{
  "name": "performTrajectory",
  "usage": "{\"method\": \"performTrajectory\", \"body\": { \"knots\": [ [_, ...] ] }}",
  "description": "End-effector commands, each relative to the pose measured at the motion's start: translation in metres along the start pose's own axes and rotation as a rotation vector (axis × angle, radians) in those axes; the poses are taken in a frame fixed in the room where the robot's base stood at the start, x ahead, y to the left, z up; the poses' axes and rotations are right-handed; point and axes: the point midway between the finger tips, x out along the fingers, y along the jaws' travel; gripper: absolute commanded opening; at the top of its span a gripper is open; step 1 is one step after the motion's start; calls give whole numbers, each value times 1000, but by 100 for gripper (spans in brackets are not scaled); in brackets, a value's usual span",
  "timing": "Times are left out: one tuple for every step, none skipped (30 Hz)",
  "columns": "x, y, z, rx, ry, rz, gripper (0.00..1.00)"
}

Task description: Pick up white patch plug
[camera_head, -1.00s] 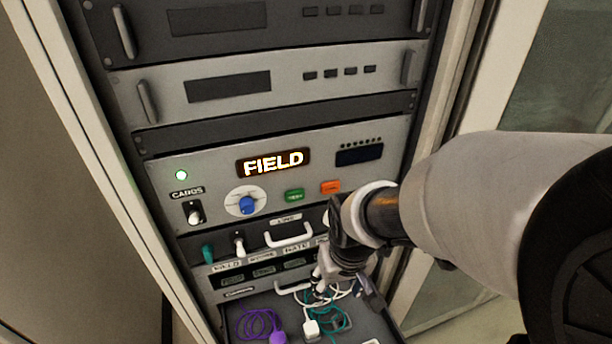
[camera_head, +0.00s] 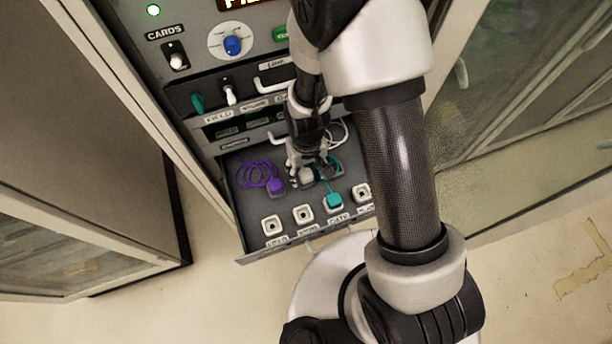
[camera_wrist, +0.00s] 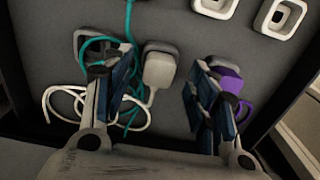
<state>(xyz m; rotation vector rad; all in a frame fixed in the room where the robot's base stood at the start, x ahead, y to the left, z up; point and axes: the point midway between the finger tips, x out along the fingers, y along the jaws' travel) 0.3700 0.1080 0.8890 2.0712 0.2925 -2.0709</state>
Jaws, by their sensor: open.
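The white patch plug (camera_wrist: 158,70) lies in the open drawer, with its white cord (camera_wrist: 62,105) coiled to the left in the wrist view. My gripper (camera_wrist: 160,82) is open, with one finger on each side of the plug and visible gaps between. Whether the fingertips reach down to the plug's level I cannot tell. In the head view my gripper (camera_head: 307,165) is low over the drawer and hides most of the white plug. The purple plug (camera_wrist: 229,80) is just beyond the right finger in the wrist view. A teal cord (camera_wrist: 91,43) passes by the left finger.
The drawer (camera_head: 247,222) has several square white sockets, including one at its front left (camera_head: 271,226). A teal plug (camera_head: 333,201) sits at the socket row. A purple coiled cord (camera_head: 252,175) lies at the left. The rack panel (camera_head: 200,75) rises behind the drawer.

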Motion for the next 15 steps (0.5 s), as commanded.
{"method": "performTrajectory", "body": {
  "knots": [
    [11,0,0,0,-2,0,53],
    [15,0,0,0,-2,0,53],
    [19,0,0,0,-1,0,53],
    [22,0,0,0,-1,0,53],
    [23,0,0,0,-1,0,53],
    [25,0,0,0,-1,0,53],
    [25,0,0,0,0,0,53],
    [26,0,0,0,0,0,53],
    [25,0,0,0,0,0,53],
    [25,0,0,0,0,0,53],
    [25,0,0,0,0,0,53],
    [25,0,0,0,0,0,53],
    [25,0,0,0,0,0,53],
    [25,0,-1,0,0,0,52],
    [25,0,0,0,0,0,49]
  ]
}}
